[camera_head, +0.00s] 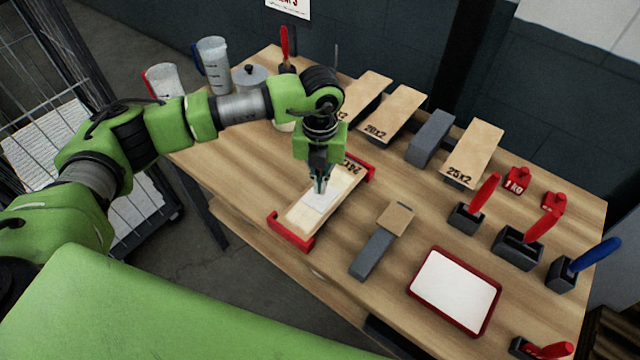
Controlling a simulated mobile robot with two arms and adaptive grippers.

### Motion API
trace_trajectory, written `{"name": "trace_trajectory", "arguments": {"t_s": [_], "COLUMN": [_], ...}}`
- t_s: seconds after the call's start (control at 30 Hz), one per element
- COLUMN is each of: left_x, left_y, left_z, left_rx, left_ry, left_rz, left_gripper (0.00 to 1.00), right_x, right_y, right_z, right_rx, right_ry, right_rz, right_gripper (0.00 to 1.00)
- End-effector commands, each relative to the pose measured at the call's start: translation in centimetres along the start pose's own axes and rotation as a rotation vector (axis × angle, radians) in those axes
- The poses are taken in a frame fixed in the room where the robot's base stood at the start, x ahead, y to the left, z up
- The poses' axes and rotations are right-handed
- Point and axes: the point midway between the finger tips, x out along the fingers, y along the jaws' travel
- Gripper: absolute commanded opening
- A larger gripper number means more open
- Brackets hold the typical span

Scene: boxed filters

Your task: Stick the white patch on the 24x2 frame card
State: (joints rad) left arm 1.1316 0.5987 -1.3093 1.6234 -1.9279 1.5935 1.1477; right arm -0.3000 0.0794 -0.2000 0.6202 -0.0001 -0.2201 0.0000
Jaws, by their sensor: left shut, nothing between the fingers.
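The 24x2 frame card (300,214) is a pale wooden-looking strip lying between two red end holders near the front middle of the table. Its printed label is at the far end, partly hidden by my gripper. The white patch (318,203) lies on the middle of the card. My left gripper (320,190) points straight down at the patch, with its fingertips shut and empty. The tips are at or just above the patch; I cannot tell if they touch it. My right gripper is not in view.
A red tray (437,300) with a white surface lies at the front right, beside a grey block with a tan top (374,254). Cards marked 20x2 (392,112) and 25x2 (474,150) stand behind. Red- and blue-handled tools line the right. Jugs (212,62) stand back left.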

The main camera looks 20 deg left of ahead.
Motion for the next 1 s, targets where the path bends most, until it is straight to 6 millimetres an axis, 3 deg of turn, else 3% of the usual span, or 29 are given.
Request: {"name": "trace_trajectory", "arguments": {"t_s": [0.7,1.0], "left_x": [-4.5,-4.6], "left_y": [0.0,0.0], "left_z": [0.1,0.1], "left_rx": [-0.001,-0.001], "left_ry": [-0.002,-0.002], "left_rz": [-0.002,-0.001], "left_gripper": [0.0,0.0], "right_x": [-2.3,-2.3], "right_y": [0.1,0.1], "right_z": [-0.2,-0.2], "right_rx": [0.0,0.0], "right_ry": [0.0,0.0], "right_rz": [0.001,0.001], "right_gripper": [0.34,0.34]}}
